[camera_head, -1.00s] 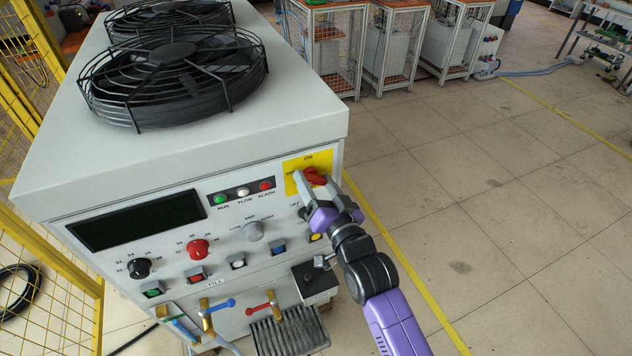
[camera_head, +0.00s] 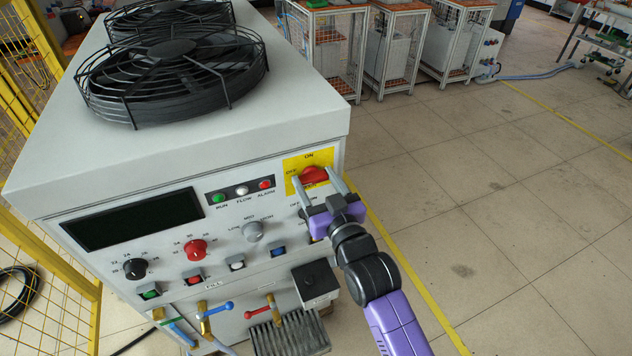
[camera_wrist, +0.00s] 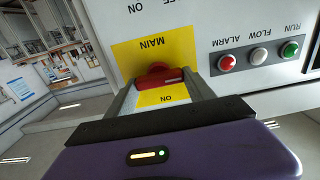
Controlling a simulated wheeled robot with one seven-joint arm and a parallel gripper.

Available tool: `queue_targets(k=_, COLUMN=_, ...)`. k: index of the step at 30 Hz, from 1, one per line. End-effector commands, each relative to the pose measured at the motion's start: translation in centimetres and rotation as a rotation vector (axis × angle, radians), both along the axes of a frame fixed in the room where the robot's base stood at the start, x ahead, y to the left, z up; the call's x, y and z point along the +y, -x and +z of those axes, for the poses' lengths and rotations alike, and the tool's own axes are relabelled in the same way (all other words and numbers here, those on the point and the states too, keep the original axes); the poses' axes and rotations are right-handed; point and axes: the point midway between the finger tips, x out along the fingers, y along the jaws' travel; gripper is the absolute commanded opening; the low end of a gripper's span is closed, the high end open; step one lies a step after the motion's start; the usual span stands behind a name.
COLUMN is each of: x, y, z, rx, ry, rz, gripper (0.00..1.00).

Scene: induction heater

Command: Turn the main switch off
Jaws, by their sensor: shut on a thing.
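The main switch (camera_head: 314,174) is a red rotary handle on a yellow plate (camera_head: 293,164) at the upper right of the cabinet's front. ON is printed above it and OFF to its left. The handle lies roughly level across the plate. My gripper (camera_head: 315,181) is shut on it, one finger at each end of the handle. In the wrist view, which is upside down, the red handle (camera_wrist: 160,77) sits between the two fingertips (camera_wrist: 160,86). MAIN and ON are readable on the plate there. The handle's underside is partly hidden.
Green, white and red lamps (camera_head: 243,191) sit left of the switch. Knobs, including a red one (camera_head: 195,249), and several push buttons lie lower on the panel. Coloured valve levers (camera_head: 221,307) stick out below. Open floor lies to the right.

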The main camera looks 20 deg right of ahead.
Motion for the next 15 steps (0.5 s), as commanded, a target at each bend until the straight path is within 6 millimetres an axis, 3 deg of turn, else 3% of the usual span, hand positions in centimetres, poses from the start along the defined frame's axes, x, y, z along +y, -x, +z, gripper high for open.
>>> queue_targets(k=14, x=0.00, y=0.04, z=-0.10, rx=0.002, ry=0.018, rz=0.000, gripper=0.21)
queue_targets(k=15, x=0.00, y=0.04, z=-0.10, rx=0.002, ry=0.018, rz=0.000, gripper=0.70)
